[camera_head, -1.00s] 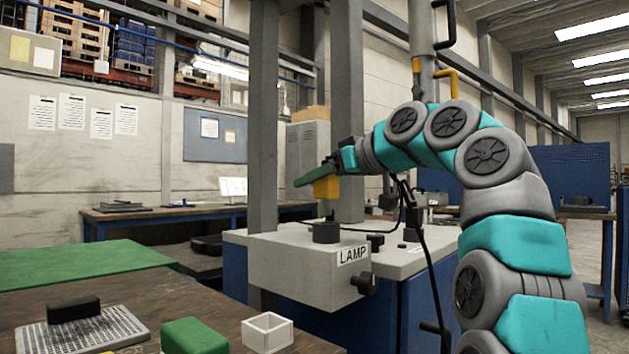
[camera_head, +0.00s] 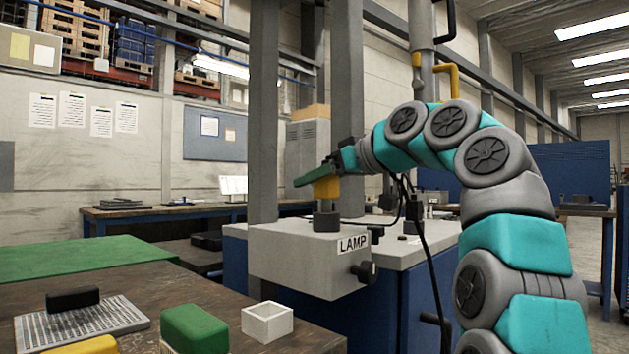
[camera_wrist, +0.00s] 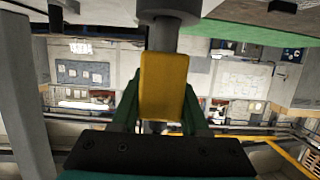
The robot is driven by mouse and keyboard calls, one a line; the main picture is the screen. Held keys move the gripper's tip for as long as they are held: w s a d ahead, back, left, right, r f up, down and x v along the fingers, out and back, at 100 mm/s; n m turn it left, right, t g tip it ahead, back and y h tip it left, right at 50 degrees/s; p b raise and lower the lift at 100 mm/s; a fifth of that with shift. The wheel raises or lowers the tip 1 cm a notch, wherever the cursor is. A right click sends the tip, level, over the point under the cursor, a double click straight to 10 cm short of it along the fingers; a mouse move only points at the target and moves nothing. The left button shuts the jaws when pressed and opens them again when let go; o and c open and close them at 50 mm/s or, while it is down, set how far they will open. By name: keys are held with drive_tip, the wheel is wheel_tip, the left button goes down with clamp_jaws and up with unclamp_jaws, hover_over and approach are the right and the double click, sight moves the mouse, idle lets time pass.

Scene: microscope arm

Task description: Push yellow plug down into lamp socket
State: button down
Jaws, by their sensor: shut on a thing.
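The yellow plug (camera_head: 327,188) is upright in my gripper (camera_head: 316,177), whose green fingers are shut on its sides. The black round lamp socket (camera_head: 326,223) stands on the grey box labelled LAMP, directly below the plug. The plug's dark lower end meets the socket top or is partly in it; I cannot tell how deep. In the wrist view the plug (camera_wrist: 164,86) fills the space between the fingers of my gripper (camera_wrist: 162,100), with a grey cylinder at its far end running into the dark socket (camera_wrist: 168,14).
A grey post (camera_head: 348,110) rises close behind the gripper. A dark workbench (camera_head: 200,285) at front left holds a green block (camera_head: 194,329), a white open box (camera_head: 267,322) and a metal grate (camera_head: 120,316).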

sight(334, 184)
drive_tip(key=shift+f+b, duration=1)
drive_tip(key=shift+f, duration=0.1)
drive_tip(key=shift+c, duration=1.6)
unclamp_jaws()
drive_tip(key=v, duration=0.7)
drive_tip(key=shift+s+d+r, duration=0.15)
drive_tip(key=shift+s+d, duration=0.1)
drive_tip(key=shift+d, duration=0.05)
